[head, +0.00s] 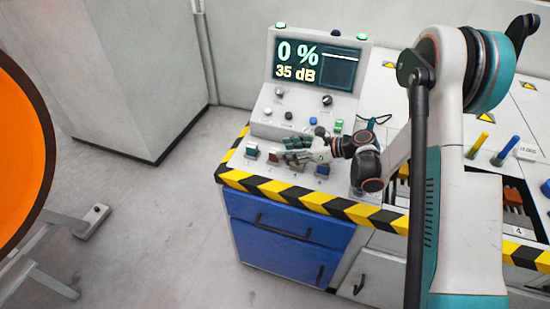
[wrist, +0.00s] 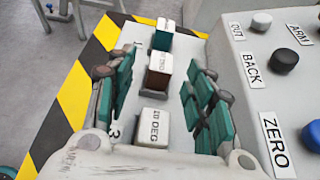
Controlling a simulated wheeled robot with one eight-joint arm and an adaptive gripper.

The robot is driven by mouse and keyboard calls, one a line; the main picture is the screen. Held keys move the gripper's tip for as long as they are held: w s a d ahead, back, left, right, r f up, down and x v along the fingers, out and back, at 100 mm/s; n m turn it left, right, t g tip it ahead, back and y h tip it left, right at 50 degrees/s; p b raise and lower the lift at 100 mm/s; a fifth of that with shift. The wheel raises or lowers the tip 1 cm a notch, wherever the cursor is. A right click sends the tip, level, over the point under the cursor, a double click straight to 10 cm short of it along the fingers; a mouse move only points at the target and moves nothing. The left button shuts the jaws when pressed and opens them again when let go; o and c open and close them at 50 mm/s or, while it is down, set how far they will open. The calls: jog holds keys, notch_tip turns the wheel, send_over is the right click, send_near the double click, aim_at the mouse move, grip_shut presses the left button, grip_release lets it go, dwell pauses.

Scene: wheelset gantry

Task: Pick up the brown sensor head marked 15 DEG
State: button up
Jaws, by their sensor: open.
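The brown sensor head (wrist: 157,80) is a small block with a pale top, standing between and a little beyond my open fingers in the wrist view; its marking is too small to read. It also shows in the head view (head: 273,156), left of my gripper. My gripper (wrist: 160,92) is open and empty, one teal-padded finger on each side of the row of heads. In the head view my gripper (head: 297,150) hangs over the console's front left part. A block marked 20 DEG (wrist: 153,122) sits nearer the palm. A teal head (wrist: 158,40) stands farther out.
A control panel with knobs and a ZERO label (wrist: 276,145) lies right of the fingers. A screen (head: 316,63) reads 0 % and 35 dB. Yellow-black striped edging (head: 290,192) borders the console (head: 235,175). A blue-handled head (head: 323,171) stands to the right.

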aim_at(275, 156)
jog(key=b+x, duration=0.1)
jog(key=x, duration=0.3)
jog(key=shift+w+f+b, duration=0.1)
jog(key=shift+f+b, duration=0.1)
jog(key=shift+b, duration=0.1)
jog(key=shift+d, duration=0.1)
grip_shut()
jog(key=shift+r, duration=0.15)
